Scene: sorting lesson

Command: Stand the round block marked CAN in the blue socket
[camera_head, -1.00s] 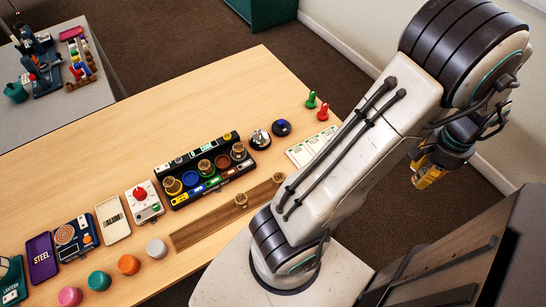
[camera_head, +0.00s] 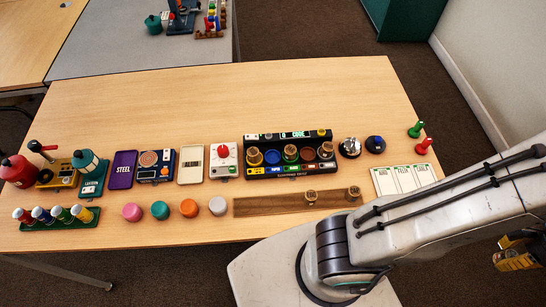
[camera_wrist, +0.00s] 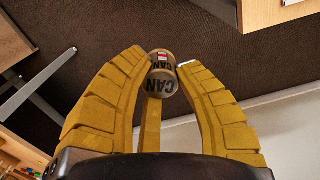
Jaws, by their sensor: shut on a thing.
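In the wrist view my gripper (camera_wrist: 160,66) is shut on a round tan block marked CAN (camera_wrist: 161,84), held between the yellow fingertips, over the dark floor. In the head view my gripper (camera_head: 516,256) is at the right edge, off the table; the block cannot be made out there. The dark sorter (camera_head: 290,172) stands on the table, left of my arm. Its blue socket (camera_head: 272,157) looks empty. It sits between a yellow socket with a block (camera_head: 254,155) and another socket with a block (camera_head: 290,152).
A brown rail (camera_head: 275,205) with two round blocks lies in front of the sorter. A bell (camera_head: 349,147) and a blue-topped button (camera_head: 375,145) stand right of it. White cards (camera_head: 404,179), a green pin (camera_head: 416,130) and a red pin (camera_head: 424,146) are near the right edge.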

